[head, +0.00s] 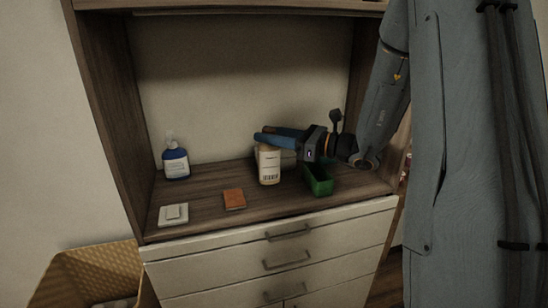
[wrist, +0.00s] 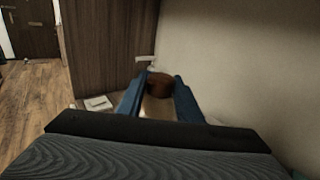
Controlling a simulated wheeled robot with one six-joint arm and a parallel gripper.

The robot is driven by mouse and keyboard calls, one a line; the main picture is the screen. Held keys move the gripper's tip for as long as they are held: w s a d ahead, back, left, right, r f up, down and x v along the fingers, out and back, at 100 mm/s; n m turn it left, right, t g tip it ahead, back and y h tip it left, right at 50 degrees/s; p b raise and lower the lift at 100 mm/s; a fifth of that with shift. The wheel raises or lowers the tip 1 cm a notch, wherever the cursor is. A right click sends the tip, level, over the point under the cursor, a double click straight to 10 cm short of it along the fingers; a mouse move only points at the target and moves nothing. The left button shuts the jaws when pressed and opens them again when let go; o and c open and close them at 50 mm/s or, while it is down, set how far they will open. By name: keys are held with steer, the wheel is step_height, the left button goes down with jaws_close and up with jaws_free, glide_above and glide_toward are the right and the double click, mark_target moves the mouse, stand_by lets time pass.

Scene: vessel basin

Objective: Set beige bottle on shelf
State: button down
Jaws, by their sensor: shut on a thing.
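The beige bottle (head: 269,165) is upright on, or just over, the wooden shelf surface (head: 205,198) in the head view; I cannot tell whether its base touches. It has a pale label with dark print. My gripper (head: 262,138) reaches in from the right and is shut around the bottle's upper part. In the wrist view the bottle (wrist: 158,106) is between the two blue fingers of my gripper (wrist: 160,90), with its brown top showing. Its lower part is hidden there.
A blue pump bottle (head: 176,163) stands at the back left. A white switch plate (head: 173,214) and an orange-brown block (head: 234,199) lie near the front. A green open box (head: 318,182) stands right of the bottle. Side walls bound the niche; a woven basket (head: 90,278) is below left.

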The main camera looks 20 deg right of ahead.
mark_target(279, 154)
steer(key=shift+f+p, duration=0.45)
steer(key=shift+f, duration=2.45)
steer(key=c, duration=1.2)
jaws_free()
steer(key=shift+d, duration=0.1)
